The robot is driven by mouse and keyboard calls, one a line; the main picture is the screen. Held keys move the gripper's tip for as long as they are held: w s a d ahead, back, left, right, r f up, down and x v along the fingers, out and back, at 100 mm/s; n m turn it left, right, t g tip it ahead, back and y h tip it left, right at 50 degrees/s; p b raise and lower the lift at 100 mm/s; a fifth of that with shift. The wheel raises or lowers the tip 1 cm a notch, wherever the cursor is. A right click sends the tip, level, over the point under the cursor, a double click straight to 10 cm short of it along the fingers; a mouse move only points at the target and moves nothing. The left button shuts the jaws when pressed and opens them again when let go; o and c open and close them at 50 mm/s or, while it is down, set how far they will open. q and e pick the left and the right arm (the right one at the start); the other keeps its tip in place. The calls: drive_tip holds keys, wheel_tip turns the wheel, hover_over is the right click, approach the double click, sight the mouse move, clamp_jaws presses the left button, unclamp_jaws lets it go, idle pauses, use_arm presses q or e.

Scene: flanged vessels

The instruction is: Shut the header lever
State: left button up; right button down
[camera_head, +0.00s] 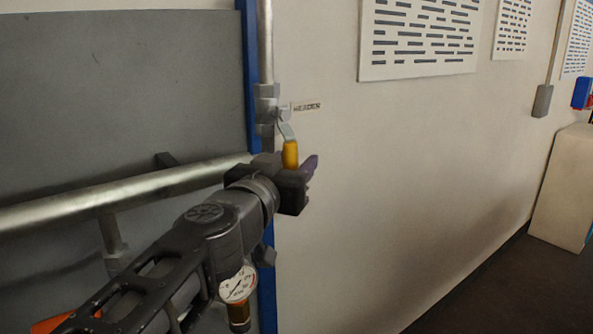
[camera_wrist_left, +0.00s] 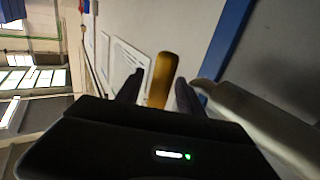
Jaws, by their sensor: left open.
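The header lever has a yellow grip (camera_head: 290,154) on a bent grey metal arm, hanging down and slightly right from a grey valve (camera_head: 266,103) on a vertical pipe. A small label (camera_head: 306,106) reading roughly "HEADER" is beside the valve. My left gripper (camera_head: 289,170) is at the lower end of the yellow grip, its fingers open. In the left wrist view the yellow grip (camera_wrist_left: 162,76) shows between the two dark fingertips, with a visible gap at least on the right side. Whether either finger touches it I cannot tell. My right gripper is not in view.
A thick horizontal pipe (camera_head: 130,195) runs at the left behind my left arm. A pressure gauge (camera_head: 238,285) sits low beside the arm. A blue upright (camera_head: 250,70) stands behind the vertical pipe.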

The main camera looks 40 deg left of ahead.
use_arm(q)
drive_tip(key=shift+x, duration=1.05)
drive_tip(key=shift+c, duration=0.3)
clamp_jaws()
idle(0.4)
